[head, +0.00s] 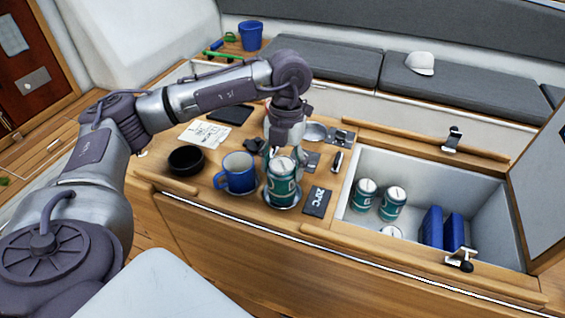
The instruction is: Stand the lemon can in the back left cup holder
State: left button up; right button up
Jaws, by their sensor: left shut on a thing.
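A teal can with a pale top (282,184) is upright at a round metal-rimmed holder (296,204) near the table's front edge. I cannot read its label, so I cannot tell if it is the lemon can. My left gripper (279,157) points down at the can's top and is shut on it. The fingertips are small and partly hidden. A pale rounded thing (269,122) shows behind the gripper, mostly covered. Another round metal holder (315,132) lies farther back and looks empty. My right gripper is not in view.
A blue mug (237,173) stands close left of the can, with a black bowl (186,160) beyond it. A dark card (317,201) lies to the right. The open cooler (420,175) holds teal cans (393,203) and blue packs (432,228).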

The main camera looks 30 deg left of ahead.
pick_arm(q)
jog(key=shift+f+b, duration=0.3)
jog(key=o, duration=1.4)
jog(key=shift+o, duration=0.3)
